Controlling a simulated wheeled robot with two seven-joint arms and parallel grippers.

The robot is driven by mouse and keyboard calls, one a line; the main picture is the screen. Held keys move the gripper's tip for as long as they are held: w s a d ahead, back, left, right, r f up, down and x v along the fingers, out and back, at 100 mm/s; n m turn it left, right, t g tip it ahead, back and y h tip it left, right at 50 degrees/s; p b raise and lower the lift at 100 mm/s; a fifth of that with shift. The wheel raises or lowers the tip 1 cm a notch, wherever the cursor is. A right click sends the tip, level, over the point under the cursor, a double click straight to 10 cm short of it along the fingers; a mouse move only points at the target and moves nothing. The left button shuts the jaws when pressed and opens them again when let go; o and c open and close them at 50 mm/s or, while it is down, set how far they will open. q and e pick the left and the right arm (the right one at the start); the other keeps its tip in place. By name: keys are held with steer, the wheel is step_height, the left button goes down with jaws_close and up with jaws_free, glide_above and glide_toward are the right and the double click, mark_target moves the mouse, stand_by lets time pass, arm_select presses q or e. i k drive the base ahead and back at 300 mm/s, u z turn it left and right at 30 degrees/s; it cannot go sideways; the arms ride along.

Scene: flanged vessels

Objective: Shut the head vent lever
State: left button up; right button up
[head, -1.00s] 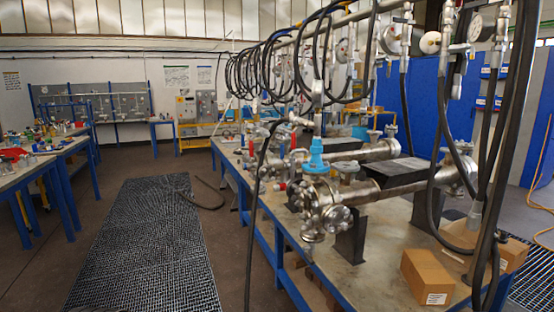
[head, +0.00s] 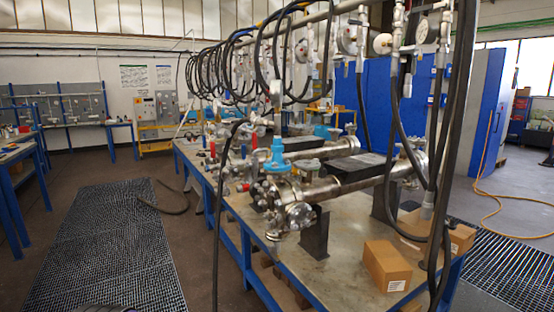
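The nearest flanged vessel (head: 345,187) lies horizontally on black supports on the long workbench. Its bolted metal head (head: 290,208) faces the lower left. A blue valve-like fitting (head: 277,157) stands upright behind the head. A small red handle (head: 244,187) shows just left of the head, and another red handle (head: 212,149) stands farther back. I cannot tell which part is the head vent lever or whether it is open or shut. Neither of my grippers is in view.
Black hoses (head: 448,150) hang in front of the vessel's right end. Cardboard boxes (head: 387,266) sit at the bench's near right. The floor left of the workbench (head: 335,270) is mostly clear.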

mark_target(244, 147)
steer(key=z, duration=1.35)
steer(key=k, duration=1.2)
steer(key=u, duration=3.05)
steer(key=i, duration=2.8)
steer(key=z, duration=2.25)
steer(key=i, duration=2.1)
